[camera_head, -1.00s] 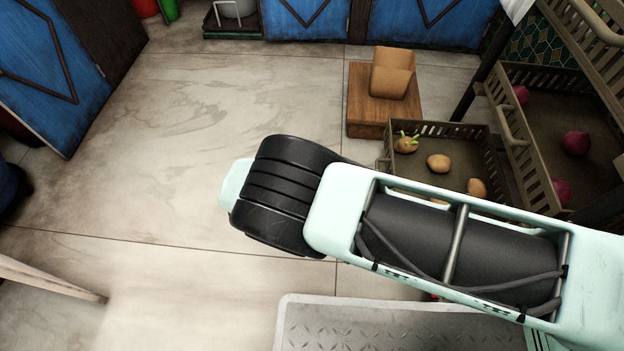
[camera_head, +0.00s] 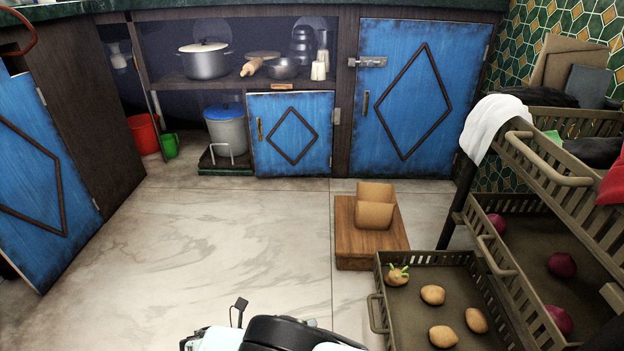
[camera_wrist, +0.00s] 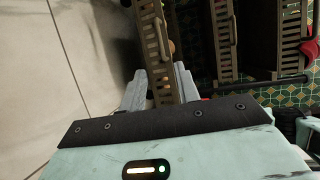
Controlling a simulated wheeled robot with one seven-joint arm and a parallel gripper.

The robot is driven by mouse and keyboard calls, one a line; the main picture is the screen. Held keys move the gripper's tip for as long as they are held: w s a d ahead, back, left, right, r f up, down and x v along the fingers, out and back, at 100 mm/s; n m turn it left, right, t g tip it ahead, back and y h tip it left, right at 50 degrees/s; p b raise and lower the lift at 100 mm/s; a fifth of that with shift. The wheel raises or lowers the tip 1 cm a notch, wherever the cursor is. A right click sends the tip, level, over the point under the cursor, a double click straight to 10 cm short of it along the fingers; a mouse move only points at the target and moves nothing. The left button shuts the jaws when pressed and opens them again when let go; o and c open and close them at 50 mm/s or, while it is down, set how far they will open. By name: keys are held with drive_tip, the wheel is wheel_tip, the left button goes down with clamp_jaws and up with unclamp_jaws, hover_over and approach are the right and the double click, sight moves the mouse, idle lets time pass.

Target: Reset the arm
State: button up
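My arm (camera_head: 280,333) shows at the bottom edge of the head view, pale green with a black joint. The fingers are not clearly seen there. In the wrist view my gripper (camera_wrist: 160,75) has two grey fingers standing apart. A brown slatted crate side shows between them. The fingers look open, and I see nothing clearly held.
A brown rack (camera_head: 565,195) with crates stands at the right. Its low crate (camera_head: 408,262) is pulled out and holds potatoes. A wooden block (camera_head: 352,247) stands beside it. Blue cabinets (camera_head: 405,90) line the back. The left floor (camera_head: 190,250) is clear.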

drive_tip(key=s+d+r+m+g+y+p, duration=0.1)
drive_tip(key=d+r+m+g+y+p, duration=0.15)
drive_tip(key=r+m, duration=0.5)
drive_tip(key=s+d+r+m+g+y+p, duration=0.1)
drive_tip(key=d+r+m+g+y+p, duration=0.2)
drive_tip(key=r, duration=0.7)
drive_tip(key=s+d+r+m+g+y+p, duration=0.1)
drive_tip(key=r+m+g+y, duration=0.25)
drive_tip(key=r+m, duration=0.45)
drive_tip(key=s+d+r+m+t+y+p, duration=0.1)
drive_tip(key=s+d+r+m+y+p, duration=0.2)
drive_tip(key=s+d+r+m, duration=0.4)
drive_tip(key=s+d+r+m+t+y+p, duration=0.25)
drive_tip(key=s+d+r+m, duration=0.2)
drive_tip(key=r+m, duration=0.4)
wheel_tip(320, 180, up, 38)
drive_tip(key=n+p, duration=0.2)
drive_tip(key=p, duration=3.4)
drive_tip(key=shift+s+a+g+y+p, duration=0.25)
drive_tip(key=shift+s+g+y+p, duration=0.1)
drive_tip(key=shift+y, duration=0.1)
